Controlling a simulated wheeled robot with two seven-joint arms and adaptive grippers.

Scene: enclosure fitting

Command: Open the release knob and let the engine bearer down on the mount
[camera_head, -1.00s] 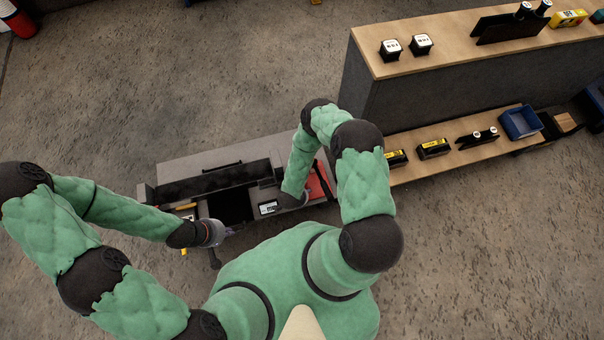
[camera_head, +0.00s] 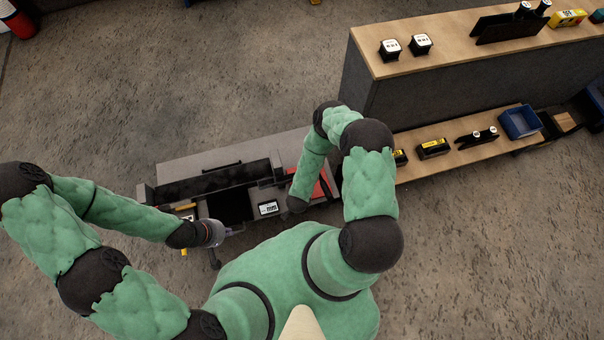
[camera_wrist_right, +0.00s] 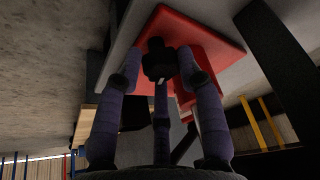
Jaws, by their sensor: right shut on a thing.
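The black release knob (camera_wrist_right: 157,57) stands out from a red part (camera_wrist_right: 195,30), which I take to be the engine bearer or its mount; I cannot tell which. In the right wrist view the purple fingers of my right gripper (camera_wrist_right: 160,78) are closed around the knob. In the head view the red part (camera_head: 320,188) shows beside my right forearm, which hides the knob and right gripper. My left gripper (camera_head: 228,232) is at the near side of the grey bench, left of centre; its fingers are too small to read.
The grey bench (camera_head: 180,172) has a dark open recess (camera_head: 230,207) and a small white-faced device (camera_head: 268,208). A wooden shelf (camera_head: 400,176) with black and yellow boxes and a blue bin (camera_head: 521,122) stands to the right.

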